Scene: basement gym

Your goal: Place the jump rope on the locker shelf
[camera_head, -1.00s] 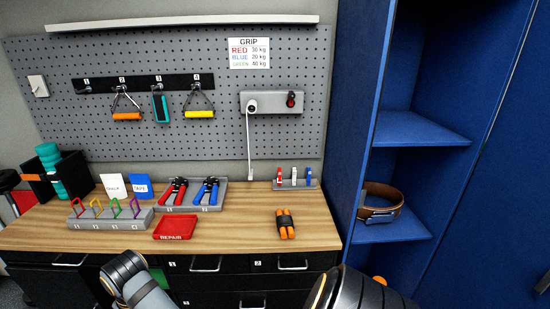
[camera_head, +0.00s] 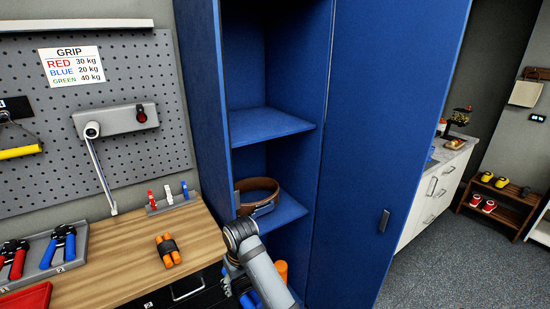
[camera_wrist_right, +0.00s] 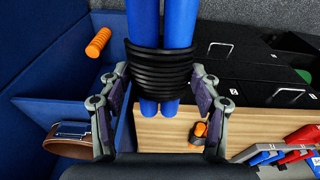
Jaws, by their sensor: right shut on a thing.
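A jump rope with blue handles and a coiled black cord (camera_wrist_right: 160,70) is held in my right gripper (camera_wrist_right: 158,98), whose fingers sit on both sides of the coil. In the head view my right gripper (camera_head: 232,284) is low in front of the locker, and a little of the rope's blue handles (camera_head: 245,299) shows. The blue locker (camera_head: 205,120) stands open. Its upper shelf (camera_head: 268,124) looks empty. Its lower shelf (camera_head: 284,212) holds a brown belt (camera_head: 258,190). My left gripper is out of view.
A small orange-handled bundle with a black wrap (camera_head: 168,250) lies on the wooden bench (camera_head: 115,255). An orange cylinder (camera_wrist_right: 98,42) is in the locker's bottom compartment. Grip trainers (camera_head: 60,245) and a red tray (camera_head: 30,298) are at the left. Floor is free at the right.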

